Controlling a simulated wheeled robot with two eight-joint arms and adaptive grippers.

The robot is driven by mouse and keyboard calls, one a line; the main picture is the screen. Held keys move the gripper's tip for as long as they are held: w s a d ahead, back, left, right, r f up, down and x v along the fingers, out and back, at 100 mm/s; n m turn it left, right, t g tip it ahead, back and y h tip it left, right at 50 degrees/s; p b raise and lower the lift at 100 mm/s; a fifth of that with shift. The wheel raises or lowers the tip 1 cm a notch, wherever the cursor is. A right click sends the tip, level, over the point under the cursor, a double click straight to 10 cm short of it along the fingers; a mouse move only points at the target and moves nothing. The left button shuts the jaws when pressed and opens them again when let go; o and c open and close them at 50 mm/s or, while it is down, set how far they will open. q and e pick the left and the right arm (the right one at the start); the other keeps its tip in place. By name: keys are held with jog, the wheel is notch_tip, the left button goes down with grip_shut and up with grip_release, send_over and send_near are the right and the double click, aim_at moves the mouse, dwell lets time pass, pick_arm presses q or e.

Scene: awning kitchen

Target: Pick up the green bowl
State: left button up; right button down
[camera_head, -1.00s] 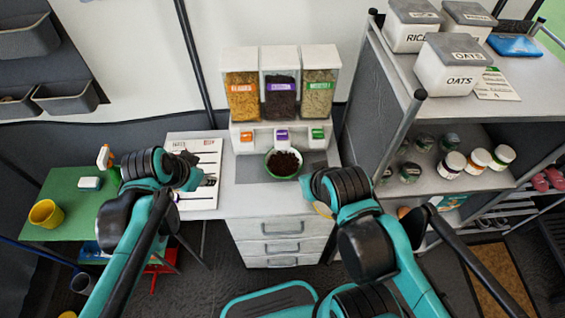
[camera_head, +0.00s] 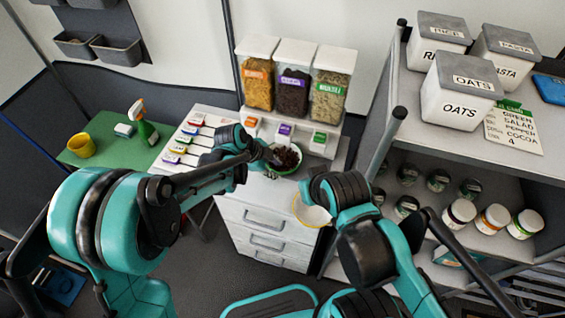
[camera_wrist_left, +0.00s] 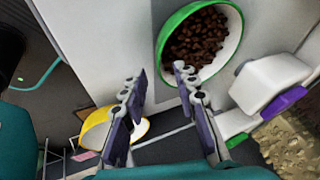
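The green bowl (camera_head: 297,168) has a white inside and is filled with dark brown pieces. It sits on the white counter below the dispensers, partly hidden by my left gripper (camera_head: 268,156) at its left side. In the left wrist view the bowl (camera_wrist_left: 234,47) lies just beyond the fingertips. There my left gripper (camera_wrist_left: 161,78) is open, with nothing between its fingers. My right arm reaches in at the right of the bowl. A yellow-and-white bowl (camera_head: 311,212) shows at its end; my right gripper's fingers are hidden.
Three dispensers (camera_head: 293,80) stand behind the bowl, with their white base close to it. Shelves stand at right.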

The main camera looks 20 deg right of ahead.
aim_at(281, 172)
pick_arm(q)
jog(key=b+x, duration=0.2)
jog(key=x, duration=0.2)
jog(key=shift+w+d+f, duration=0.1)
jog(key=shift+d+f, duration=0.1)
jog(key=shift+f, duration=0.1)
jog(key=shift+r, duration=0.1)
grip_shut()
jog(key=shift+r, duration=0.1)
